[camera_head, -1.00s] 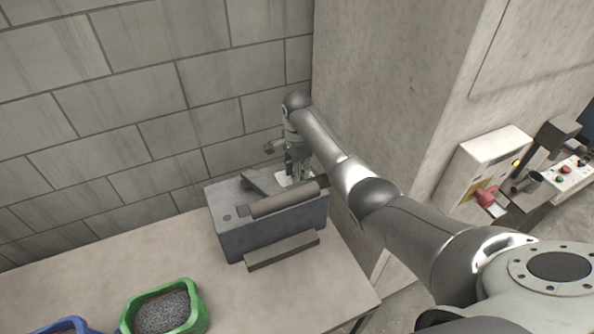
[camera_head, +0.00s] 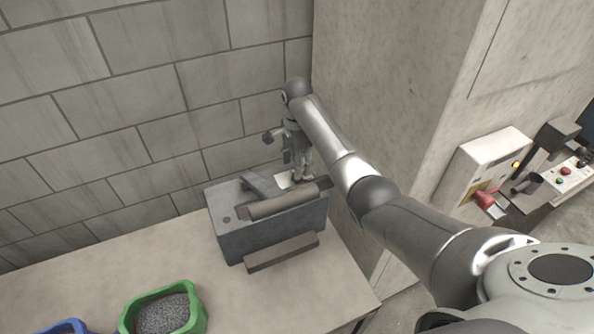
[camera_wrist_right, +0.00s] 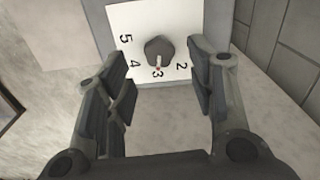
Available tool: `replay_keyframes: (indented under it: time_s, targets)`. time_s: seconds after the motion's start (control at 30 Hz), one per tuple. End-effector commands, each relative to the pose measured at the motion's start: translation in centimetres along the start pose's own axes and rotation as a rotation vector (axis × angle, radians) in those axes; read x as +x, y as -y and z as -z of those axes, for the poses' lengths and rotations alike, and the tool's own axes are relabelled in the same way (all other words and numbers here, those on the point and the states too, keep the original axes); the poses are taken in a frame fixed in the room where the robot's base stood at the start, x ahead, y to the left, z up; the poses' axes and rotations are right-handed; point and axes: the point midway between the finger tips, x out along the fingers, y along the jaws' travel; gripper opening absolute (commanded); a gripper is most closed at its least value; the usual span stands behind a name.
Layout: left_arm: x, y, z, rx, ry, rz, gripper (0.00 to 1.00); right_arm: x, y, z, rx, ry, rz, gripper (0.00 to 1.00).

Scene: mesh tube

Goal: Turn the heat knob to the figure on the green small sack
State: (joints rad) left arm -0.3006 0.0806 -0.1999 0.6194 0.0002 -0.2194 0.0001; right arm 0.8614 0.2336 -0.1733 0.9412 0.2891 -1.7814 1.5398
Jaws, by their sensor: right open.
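The heat knob (camera_wrist_right: 159,50) is dark and round, with a pale pointer tipped red. It sits on a white dial plate (camera_wrist_right: 122,20) marked 5, 4, 3 and 2, and the pointer is at the 3. My right gripper (camera_wrist_right: 161,68) is open, its fingers on either side of the knob in the picture, with no visible contact. In the head view it is above the far side of the grey machine (camera_head: 235,240), by the white plate (camera_head: 284,181). The green small sack (camera_head: 199,291), open and filled with grey grains, stands front left. No figure shows on it. My left gripper is out of view.
A blue sack (camera_head: 70,327) is cut off at the bottom edge. The machine has a roller (camera_head: 282,203) on top and stands on the table (camera_head: 100,268) near the block wall (camera_head: 130,100). A concrete pillar (camera_head: 390,80) is close to my arm. The table's left part looks clear.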

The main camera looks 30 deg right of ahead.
Motion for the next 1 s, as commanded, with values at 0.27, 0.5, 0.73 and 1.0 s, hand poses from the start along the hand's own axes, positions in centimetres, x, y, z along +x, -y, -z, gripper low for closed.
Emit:
replay_keyframes:
  time_s: [0.27,0.5,0.73,1.0]
  targets:
    - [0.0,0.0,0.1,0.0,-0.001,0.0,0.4,-5.8,0.1,0.0,0.0,0.001,0.004,0.51]
    - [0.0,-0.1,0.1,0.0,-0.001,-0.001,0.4,-7.8,0.0,0.1,0.001,-0.001,0.001,0.51]
    - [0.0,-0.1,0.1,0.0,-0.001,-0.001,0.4,-8.0,0.0,0.1,0.001,0.0,0.0,0.51]
    - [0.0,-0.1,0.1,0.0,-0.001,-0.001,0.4,-7.9,0.0,0.1,0.001,0.0,0.0,0.51]
